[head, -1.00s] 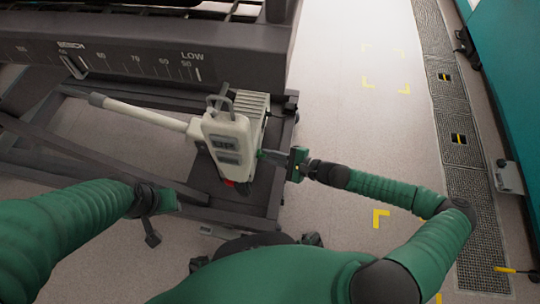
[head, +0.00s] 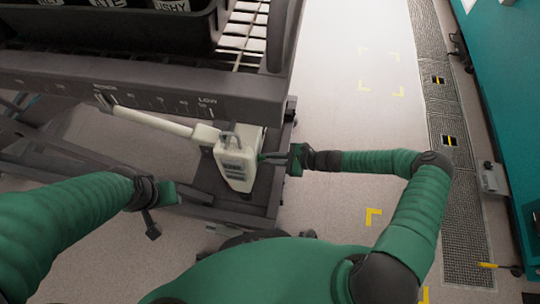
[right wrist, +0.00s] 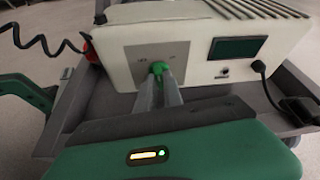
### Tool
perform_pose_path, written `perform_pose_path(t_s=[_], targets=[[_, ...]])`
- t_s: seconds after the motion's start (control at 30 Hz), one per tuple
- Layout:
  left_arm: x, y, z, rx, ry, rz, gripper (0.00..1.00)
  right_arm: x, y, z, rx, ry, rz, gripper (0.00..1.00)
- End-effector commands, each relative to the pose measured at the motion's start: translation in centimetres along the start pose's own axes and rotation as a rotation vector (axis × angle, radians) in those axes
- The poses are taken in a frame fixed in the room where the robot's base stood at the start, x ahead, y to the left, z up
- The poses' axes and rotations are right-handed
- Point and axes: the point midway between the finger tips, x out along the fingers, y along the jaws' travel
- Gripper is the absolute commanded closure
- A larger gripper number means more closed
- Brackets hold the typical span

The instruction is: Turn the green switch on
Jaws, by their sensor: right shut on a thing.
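The green switch (right wrist: 159,67) sits on a grey plate on the side of a white box-like device (right wrist: 125,22). Small labels stand to either side of it on the plate. My right gripper's two fingers are shut on the switch in the right wrist view (right wrist: 160,80). In the head view the white device (head: 236,172) stands on the lower shelf of a dark cart, and my right gripper (head: 265,158) meets its right side. The switch is hidden there. My left gripper (head: 160,197) is left of the device, away from it; its jaw opening is unclear.
The dark cart (head: 150,85) carries a black crate (head: 120,30) on top. A pale tube (head: 150,120) runs left from the device. A dark screen (right wrist: 238,47) and a plugged cable (right wrist: 262,70) are beside the switch. The floor (head: 345,115) right of the cart is clear.

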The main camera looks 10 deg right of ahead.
Motion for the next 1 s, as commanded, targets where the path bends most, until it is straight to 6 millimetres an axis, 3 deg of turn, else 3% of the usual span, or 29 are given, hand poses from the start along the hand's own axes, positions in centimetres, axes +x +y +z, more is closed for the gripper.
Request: perform_pose_path(t_s=[0.37,1.0], targets=[[0.2,0.0,0.1,0.000,0.000,0.000,0.64,0.1,-0.4,-0.4,0.324,0.005,0.138,1.00],[3.9,0.0,0.9,0.000,0.000,0.000,0.64,0.3,-0.9,-0.8,0.799,0.002,0.329,1.00]])
